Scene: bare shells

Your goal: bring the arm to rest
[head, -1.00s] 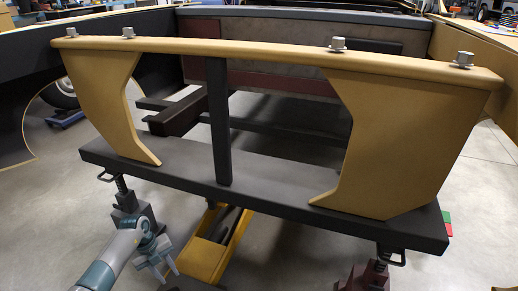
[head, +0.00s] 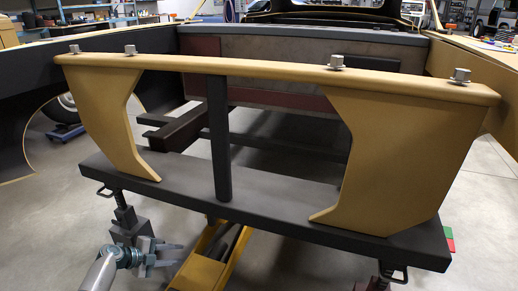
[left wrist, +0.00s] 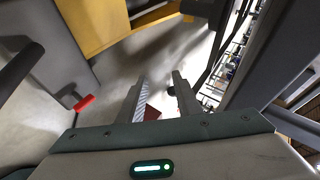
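My left gripper (head: 180,257) shows at the lower left of the head view, its fingers pointing right. It is in front of the dark beam of the frame and low down, close to the left jack stand. In the left wrist view my left gripper (left wrist: 160,98) has its two fingers apart with a clear gap between them, holding nothing. Whether it touches the stand cannot be told. My right gripper does not show in either view.
A tan bumper-like shell (head: 270,69) stands on a dark beam (head: 270,215). A grey jack stand (head: 130,222) is beside my left gripper. Grey floor (head: 50,225) is open at the left.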

